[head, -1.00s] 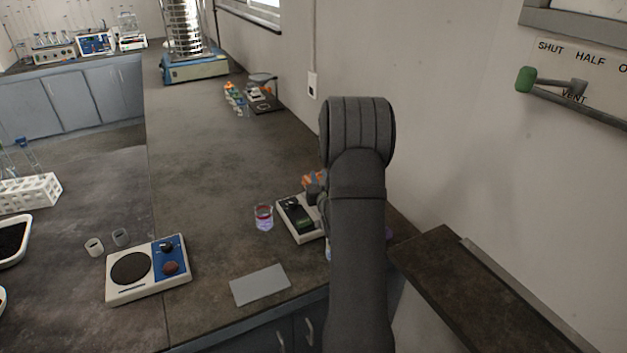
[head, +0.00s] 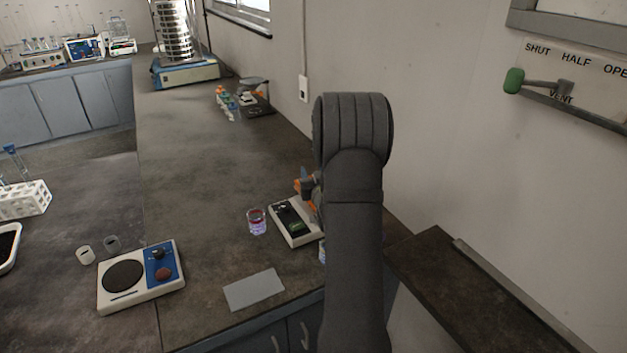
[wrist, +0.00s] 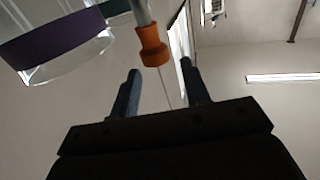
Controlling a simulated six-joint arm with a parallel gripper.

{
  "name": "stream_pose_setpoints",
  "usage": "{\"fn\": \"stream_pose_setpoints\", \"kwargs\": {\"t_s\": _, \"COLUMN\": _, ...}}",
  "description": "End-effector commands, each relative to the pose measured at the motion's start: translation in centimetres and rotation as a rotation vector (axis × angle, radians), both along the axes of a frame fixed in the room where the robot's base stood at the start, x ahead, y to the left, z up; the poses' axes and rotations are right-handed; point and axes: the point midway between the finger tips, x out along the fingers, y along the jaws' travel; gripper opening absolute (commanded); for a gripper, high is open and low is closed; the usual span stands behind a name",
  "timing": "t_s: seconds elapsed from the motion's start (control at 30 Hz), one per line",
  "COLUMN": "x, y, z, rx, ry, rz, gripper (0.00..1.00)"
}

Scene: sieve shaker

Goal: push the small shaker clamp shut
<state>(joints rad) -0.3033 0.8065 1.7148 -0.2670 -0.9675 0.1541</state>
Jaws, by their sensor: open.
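A small white device with a dark top (head: 293,224), which seems to be the small shaker, sits on the bench, partly hidden by my arm. An orange part (head: 298,187) shows just behind it at my arm's left edge. I cannot tell from the head view whether it is the clamp. In the wrist view an orange collar on a metal rod (wrist: 152,45) stands just beyond my fingertips, nearer the left one. My gripper (wrist: 160,72) is open, with nothing visibly held between its fingers. Whether a finger touches the collar is unclear.
A beaker with purplish contents (head: 257,222) stands left of the device. A clear vessel with a purple band (wrist: 55,42) is close at upper left in the wrist view. A grey plate (head: 254,290) and a blue-white instrument (head: 141,277) lie nearer. The bench's middle is clear.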

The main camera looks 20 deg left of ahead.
Motion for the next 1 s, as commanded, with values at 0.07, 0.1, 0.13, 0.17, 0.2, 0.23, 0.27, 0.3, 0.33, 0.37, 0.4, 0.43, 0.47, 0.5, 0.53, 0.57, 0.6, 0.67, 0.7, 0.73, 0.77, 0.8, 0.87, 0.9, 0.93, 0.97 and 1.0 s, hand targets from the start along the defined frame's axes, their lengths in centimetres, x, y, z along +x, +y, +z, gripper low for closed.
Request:
{"fn": "stream_pose_setpoints", "kwargs": {"t_s": 0.07, "x": -0.1, "y": -0.7, "z": 1.7, "rx": 0.001, "ry": -0.003, "rz": -0.003, "gripper": 0.43}}
{"fn": "stream_pose_setpoints", "kwargs": {"t_s": 0.1, "x": -0.2, "y": -1.8, "z": 2.2, "rx": 0.0, "ry": -0.004, "rz": -0.005, "gripper": 0.43}}
{"fn": "stream_pose_setpoints", "kwargs": {"t_s": 0.13, "x": -0.3, "y": -2.4, "z": 2.5, "rx": -0.001, "ry": -0.003, "rz": -0.005, "gripper": 0.43}}
{"fn": "stream_pose_setpoints", "kwargs": {"t_s": 0.17, "x": -0.5, "y": -3.1, "z": 2.9, "rx": 0.001, "ry": -0.003, "rz": -0.005, "gripper": 0.43}}
{"fn": "stream_pose_setpoints", "kwargs": {"t_s": 0.2, "x": -0.6, "y": -3.9, "z": 3.4, "rx": 0.0, "ry": -0.004, "rz": -0.005, "gripper": 0.43}}
{"fn": "stream_pose_setpoints", "kwargs": {"t_s": 0.23, "x": -0.7, "y": -4.6, "z": 3.8, "rx": 0.001, "ry": -0.003, "rz": -0.005, "gripper": 0.43}}
{"fn": "stream_pose_setpoints", "kwargs": {"t_s": 0.27, "x": -0.9, "y": -5.2, "z": 4.2, "rx": -0.001, "ry": -0.003, "rz": -0.005, "gripper": 0.43}}
{"fn": "stream_pose_setpoints", "kwargs": {"t_s": 0.3, "x": -1.0, "y": -6.0, "z": 4.7, "rx": -0.001, "ry": -0.003, "rz": -0.005, "gripper": 0.43}}
{"fn": "stream_pose_setpoints", "kwargs": {"t_s": 0.33, "x": -1.1, "y": -6.6, "z": 5.1, "rx": 0.001, "ry": -0.003, "rz": -0.005, "gripper": 0.43}}
{"fn": "stream_pose_setpoints", "kwargs": {"t_s": 0.37, "x": -1.2, "y": -7.2, "z": 5.4, "rx": -0.001, "ry": -0.003, "rz": -0.005, "gripper": 0.43}}
{"fn": "stream_pose_setpoints", "kwargs": {"t_s": 0.4, "x": -1.4, "y": -7.9, "z": 5.8, "rx": 0.0, "ry": -0.002, "rz": -0.005, "gripper": 0.43}}
{"fn": "stream_pose_setpoints", "kwargs": {"t_s": 0.43, "x": -1.5, "y": -8.4, "z": 6.1, "rx": -0.001, "ry": -0.003, "rz": -0.004, "gripper": 0.43}}
{"fn": "stream_pose_setpoints", "kwargs": {"t_s": 0.47, "x": -1.6, "y": -8.9, "z": 6.4, "rx": -0.001, "ry": -0.002, "rz": -0.004, "gripper": 0.43}}
{"fn": "stream_pose_setpoints", "kwargs": {"t_s": 0.5, "x": -1.7, "y": -9.5, "z": 6.7, "rx": 0.0, "ry": -0.001, "rz": -0.004, "gripper": 0.43}}
{"fn": "stream_pose_setpoints", "kwargs": {"t_s": 0.53, "x": -1.8, "y": -9.8, "z": 7.0, "rx": 0.0, "ry": -0.002, "rz": -0.004, "gripper": 0.43}}
{"fn": "stream_pose_setpoints", "kwargs": {"t_s": 0.57, "x": -1.8, "y": -10.2, "z": 7.2, "rx": -0.001, "ry": -0.003, "rz": -0.003, "gripper": 0.43}}
{"fn": "stream_pose_setpoints", "kwargs": {"t_s": 0.6, "x": -1.9, "y": -10.6, "z": 7.4, "rx": 0.0, "ry": -0.001, "rz": -0.002, "gripper": 0.43}}
{"fn": "stream_pose_setpoints", "kwargs": {"t_s": 0.67, "x": -2.0, "y": -11.0, "z": 7.7, "rx": 0.0, "ry": -0.001, "rz": -0.002, "gripper": 0.43}}
{"fn": "stream_pose_setpoints", "kwargs": {"t_s": 0.7, "x": -2.0, "y": -11.2, "z": 7.8, "rx": -0.001, "ry": 0.0, "rz": -0.001, "gripper": 0.43}}
{"fn": "stream_pose_setpoints", "kwargs": {"t_s": 0.73, "x": -2.1, "y": -11.3, "z": 7.9, "rx": -0.001, "ry": 0.0, "rz": 0.0, "gripper": 0.43}}
{"fn": "stream_pose_setpoints", "kwargs": {"t_s": 0.77, "x": -2.1, "y": -11.4, "z": 7.9, "rx": -0.001, "ry": 0.0, "rz": 0.0, "gripper": 0.43}}
{"fn": "stream_pose_setpoints", "kwargs": {"t_s": 0.8, "x": -2.1, "y": -11.5, "z": 8.0, "rx": -0.001, "ry": 0.0, "rz": 0.0, "gripper": 0.43}}
{"fn": "stream_pose_setpoints", "kwargs": {"t_s": 0.87, "x": -2.1, "y": -11.5, "z": 8.0, "rx": 0.0, "ry": 0.0, "rz": 0.0, "gripper": 0.43}}
{"fn": "stream_pose_setpoints", "kwargs": {"t_s": 0.9, "x": -2.1, "y": -11.5, "z": 8.0, "rx": 0.0, "ry": 0.0, "rz": 0.0, "gripper": 0.43}}
{"fn": "stream_pose_setpoints", "kwargs": {"t_s": 0.93, "x": -2.1, "y": -11.5, "z": 8.0, "rx": 0.0, "ry": 0.0, "rz": 0.0, "gripper": 0.43}}
{"fn": "stream_pose_setpoints", "kwargs": {"t_s": 0.97, "x": -2.1, "y": -11.5, "z": 8.0, "rx": 0.0, "ry": 0.0, "rz": 0.0, "gripper": 0.43}}
{"fn": "stream_pose_setpoints", "kwargs": {"t_s": 1.0, "x": -2.1, "y": -11.5, "z": 8.0, "rx": 0.0, "ry": 0.0, "rz": 0.0, "gripper": 0.43}}
